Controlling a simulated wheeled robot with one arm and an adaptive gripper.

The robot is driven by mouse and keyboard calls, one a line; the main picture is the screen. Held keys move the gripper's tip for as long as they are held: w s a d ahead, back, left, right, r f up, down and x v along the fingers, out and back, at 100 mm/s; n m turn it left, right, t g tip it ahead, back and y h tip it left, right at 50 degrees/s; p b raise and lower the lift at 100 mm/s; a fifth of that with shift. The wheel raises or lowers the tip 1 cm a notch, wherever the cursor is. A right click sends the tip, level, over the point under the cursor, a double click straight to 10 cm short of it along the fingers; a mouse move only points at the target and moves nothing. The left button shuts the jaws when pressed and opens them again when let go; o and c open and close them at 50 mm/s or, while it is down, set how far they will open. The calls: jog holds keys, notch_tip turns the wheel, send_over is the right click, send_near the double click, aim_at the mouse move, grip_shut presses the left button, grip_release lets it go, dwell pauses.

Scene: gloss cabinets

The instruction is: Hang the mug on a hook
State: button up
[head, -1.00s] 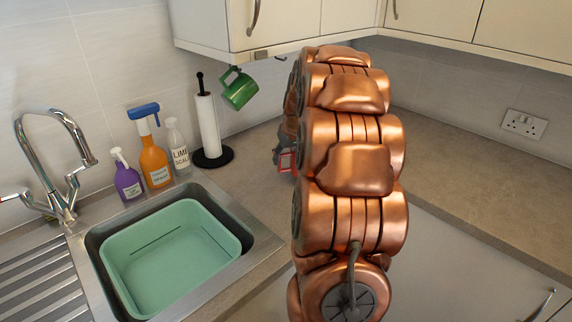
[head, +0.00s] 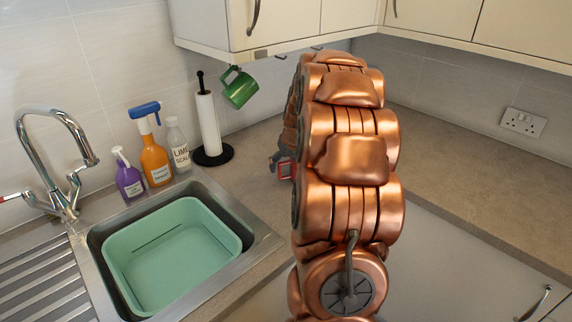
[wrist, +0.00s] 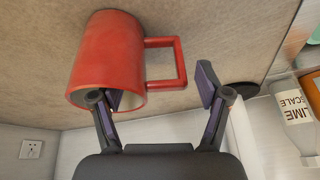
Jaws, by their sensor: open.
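A red mug (wrist: 110,55) with a square handle (wrist: 168,65) stands on the counter in the wrist view, which looks upside down. In the head view only a small red part (head: 286,170) shows beside my arm. My gripper (wrist: 160,95) is open and empty. Its fingers lie to either side of the handle in the picture, one overlapping the mug's mouth; I cannot tell whether it is inside. In the head view most of my gripper is hidden behind my arm. Small hooks (head: 281,57) show under the wall cabinet; a green mug (head: 240,90) hangs there.
A paper towel roll (head: 208,122), a spray bottle (head: 153,155), a purple bottle (head: 128,180) and a limescale bottle (head: 178,145) stand behind the sink, which holds a green basin (head: 125,282). The wall cabinet (head: 300,22) overhangs the counter. Counter at right (head: 470,155) is clear.

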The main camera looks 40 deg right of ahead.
jog(key=shift+r, duration=0.15)
jog(key=b+v, duration=0.2)
jog(key=v, duration=1)
jog(key=shift+a, duration=0.1)
jog(key=s+a+f+n+g+y, duration=0.1)
jog(key=s+a+f, duration=0.15)
jog(key=a, duration=0.85)
jog(key=s+a+f+n+g+y, duration=0.15)
jog(key=s+a, duration=0.25)
jog(key=a, duration=0.7)
jog(key=s+a+f+g, duration=0.1)
jog(key=s+a+f, duration=0.1)
jog(key=s+a, duration=0.2)
jog(key=s+a+f+n+g, duration=0.1)
jog(key=s+a+f, duration=0.2)
jog(key=s, duration=0.6)
jog(key=s+a+f+n+g+h, duration=0.1)
jog(key=s+a+f, duration=0.1)
jog(key=s+a, duration=0.4)
jog(key=shift+s+f+g, duration=0.3)
jog(key=shift+s+g, duration=0.05)
jog(key=shift+n, duration=0.25)
